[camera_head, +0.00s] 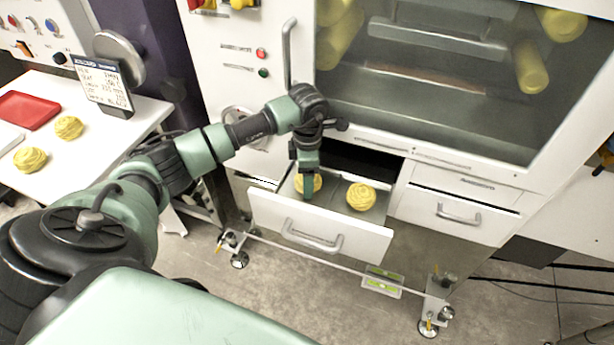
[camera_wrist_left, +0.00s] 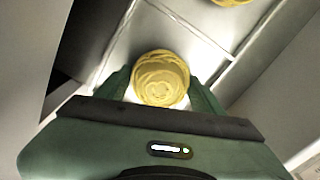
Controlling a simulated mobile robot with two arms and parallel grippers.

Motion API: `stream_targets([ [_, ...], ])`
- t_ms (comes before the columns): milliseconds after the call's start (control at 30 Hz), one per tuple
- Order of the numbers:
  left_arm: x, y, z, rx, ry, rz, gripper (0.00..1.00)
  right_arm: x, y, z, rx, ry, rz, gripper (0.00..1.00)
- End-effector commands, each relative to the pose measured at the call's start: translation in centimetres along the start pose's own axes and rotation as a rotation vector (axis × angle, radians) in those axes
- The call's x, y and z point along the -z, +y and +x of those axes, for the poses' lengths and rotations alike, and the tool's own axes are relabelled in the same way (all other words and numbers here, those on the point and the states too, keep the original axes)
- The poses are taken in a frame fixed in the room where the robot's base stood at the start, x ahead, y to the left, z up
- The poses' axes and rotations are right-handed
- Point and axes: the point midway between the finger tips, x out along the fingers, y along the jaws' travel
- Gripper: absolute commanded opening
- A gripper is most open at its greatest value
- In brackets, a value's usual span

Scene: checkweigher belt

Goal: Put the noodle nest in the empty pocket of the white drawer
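The white drawer (camera_head: 318,229) is pulled out of the cabinet. One yellow noodle nest (camera_head: 361,196) sits in its right part; its edge also shows at the top of the left wrist view (camera_wrist_left: 232,2). My left gripper (camera_head: 307,186) points down into the drawer's left part. Another noodle nest (camera_wrist_left: 161,78) is between its fingers, partly hidden behind them in the head view (camera_head: 315,183). The fingers lie close along both sides of this nest; I cannot tell whether they press on it. A thin divider (camera_wrist_left: 190,28) runs between the two nests. My right gripper is not in view.
A white table (camera_head: 88,158) at the left holds two more nests (camera_head: 69,127) (camera_head: 30,159), a red tray (camera_head: 27,110) and a small sign (camera_head: 103,87). A shut drawer (camera_head: 455,214) is right of the open one. The cabinet's glass front (camera_head: 440,80) rises behind.

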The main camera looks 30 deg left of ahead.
Motion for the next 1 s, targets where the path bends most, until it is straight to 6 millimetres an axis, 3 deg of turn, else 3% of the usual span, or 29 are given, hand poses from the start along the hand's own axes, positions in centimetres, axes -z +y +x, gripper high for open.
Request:
stream_targets([
  [33, 0.0, 0.0, 0.0, 0.000, 0.000, 0.000, 0.78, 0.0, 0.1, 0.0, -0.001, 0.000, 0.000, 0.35],
  [100, 0.0, 0.0, 0.0, 0.000, 0.000, 0.000, 0.89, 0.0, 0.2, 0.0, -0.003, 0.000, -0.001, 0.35],
  [367, 0.0, 0.0, 0.0, 0.000, 0.000, 0.000, 0.89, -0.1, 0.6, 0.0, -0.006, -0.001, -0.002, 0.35],
  [533, -0.1, 0.1, -1.0, -0.003, -0.002, 0.001, 0.89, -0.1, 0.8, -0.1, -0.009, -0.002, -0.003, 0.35],
  [1000, 0.0, 0.1, -10.3, -0.004, -0.003, 0.000, 0.89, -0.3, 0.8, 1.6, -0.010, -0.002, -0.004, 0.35],
])
